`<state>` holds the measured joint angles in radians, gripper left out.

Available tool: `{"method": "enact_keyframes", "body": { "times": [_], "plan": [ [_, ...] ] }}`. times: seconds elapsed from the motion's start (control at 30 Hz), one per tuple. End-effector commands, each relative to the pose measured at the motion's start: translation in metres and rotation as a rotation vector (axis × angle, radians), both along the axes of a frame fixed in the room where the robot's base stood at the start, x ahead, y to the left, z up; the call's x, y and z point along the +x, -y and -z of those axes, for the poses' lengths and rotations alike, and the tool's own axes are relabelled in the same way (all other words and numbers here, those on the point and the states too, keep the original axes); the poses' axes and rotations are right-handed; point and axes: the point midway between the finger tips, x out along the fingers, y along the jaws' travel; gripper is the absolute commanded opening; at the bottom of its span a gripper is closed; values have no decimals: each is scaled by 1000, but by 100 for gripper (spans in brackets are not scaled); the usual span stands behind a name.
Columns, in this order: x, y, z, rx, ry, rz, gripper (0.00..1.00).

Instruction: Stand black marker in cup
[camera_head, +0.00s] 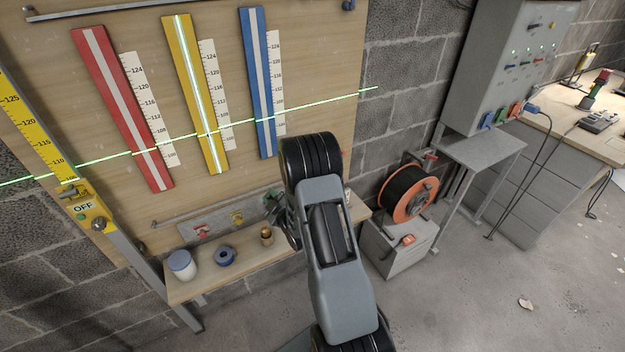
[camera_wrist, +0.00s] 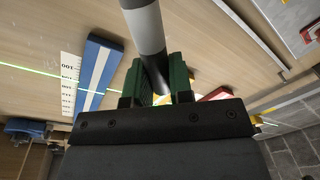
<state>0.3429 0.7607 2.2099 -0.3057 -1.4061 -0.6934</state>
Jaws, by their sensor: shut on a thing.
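My gripper (camera_wrist: 158,82) shows in the wrist view with its green finger pads shut on a marker (camera_wrist: 149,32). The marker is a cylinder with a white-grey part towards the top of the picture and a dark part between the pads. Its top end is cut off by the frame edge. In the head view my arm hides most of the gripper and the marker. A white cup-like container (camera_head: 181,267) with a bluish top stands at the left end of the wooden shelf (camera_head: 213,289), left of and apart from my arm. I cannot see into it clearly.
Red, yellow and blue strips (camera_head: 264,95) hang on the board above. An orange cable reel (camera_head: 409,199) stands right of my arm.

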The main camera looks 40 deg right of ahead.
Motion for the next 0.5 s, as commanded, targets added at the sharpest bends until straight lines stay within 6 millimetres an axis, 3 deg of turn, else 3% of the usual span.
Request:
{"method": "enact_keyframes", "body": {
  "times": [0.03, 0.2, 0.5],
  "plan": [
    [3, 19, 1, 94, 10, 14, 0],
    [7, 71, -9, 405, 30, 42, 0],
    [1, 137, -24, 697, 59, 81, 0]
  ]
}}
